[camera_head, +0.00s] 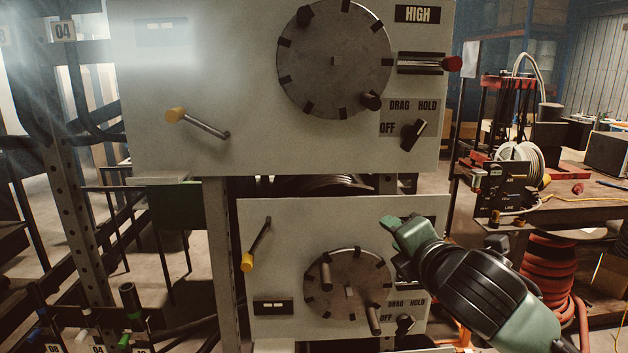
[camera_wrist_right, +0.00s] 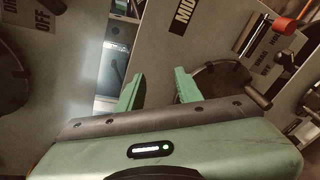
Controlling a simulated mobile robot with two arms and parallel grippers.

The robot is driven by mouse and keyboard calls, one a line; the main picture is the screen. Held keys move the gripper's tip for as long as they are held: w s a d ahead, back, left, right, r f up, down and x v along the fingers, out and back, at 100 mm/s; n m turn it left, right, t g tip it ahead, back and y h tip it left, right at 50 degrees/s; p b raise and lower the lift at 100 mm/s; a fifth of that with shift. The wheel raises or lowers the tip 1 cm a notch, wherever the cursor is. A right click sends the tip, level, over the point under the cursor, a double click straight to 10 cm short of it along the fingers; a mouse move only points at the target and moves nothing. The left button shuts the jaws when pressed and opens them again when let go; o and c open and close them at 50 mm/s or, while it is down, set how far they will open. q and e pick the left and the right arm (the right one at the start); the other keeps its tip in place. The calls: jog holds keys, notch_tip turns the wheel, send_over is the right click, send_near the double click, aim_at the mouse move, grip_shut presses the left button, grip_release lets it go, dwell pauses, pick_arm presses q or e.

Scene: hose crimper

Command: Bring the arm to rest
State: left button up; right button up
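My right arm comes in from the lower right in the head view. Its green gripper (camera_head: 393,244) is in front of the upper right part of the lower grey panel (camera_head: 290,225), covering that part of it. In the right wrist view the two green fingers of the right gripper (camera_wrist_right: 158,88) stand apart with nothing between them. Beyond them are tilted grey panels, one with a "MID" label (camera_wrist_right: 183,14) and a red-knobbed handle (camera_wrist_right: 284,25). Whether the gripper touches the panel cannot be told. My left gripper is in neither view.
The upper panel (camera_head: 240,80) carries a large round dial (camera_head: 335,60), a yellow-tipped lever (camera_head: 198,123), a red-knobbed slider (camera_head: 452,64) and a switch (camera_head: 413,134). The lower panel has a smaller dial (camera_head: 347,285). A workbench (camera_head: 590,190) stands right, a dark rack (camera_head: 75,190) left.

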jog(key=s+f+m+g, duration=0.3)
jog(key=s+f+m, duration=0.3)
jog(key=f, duration=0.6)
jog(key=s+f+m+g, duration=0.2)
jog(key=s+f+m, duration=0.3)
jog(key=f, duration=0.7)
jog(key=s+d+f+m+g+h, duration=0.1)
jog(key=s+d+f+m+g, duration=0.15)
jog(key=s+f+m, duration=0.65)
jog(key=s+d+f+m+g+h, duration=0.1)
jog(key=s+d+f+m+g, duration=0.2)
jog(key=s+f, duration=0.75)
jog(key=s+f+g+b, duration=0.1)
jog(key=s+f, duration=0.2)
jog(key=f, duration=1)
jog(key=s+f+g+b, duration=0.1)
jog(key=s+f, duration=0.2)
jog(key=f, duration=0.9)
jog(key=s+d+f+g, duration=0.1)
jog(key=s+d+f, duration=0.1)
jog(key=s+f, duration=1.4)
jog(key=shift+d+f+b, duration=0.15)
jog(key=shift+f+b, duration=0.05)
jog(key=shift+b, duration=0.2)
jog(key=shift+g, duration=0.25)
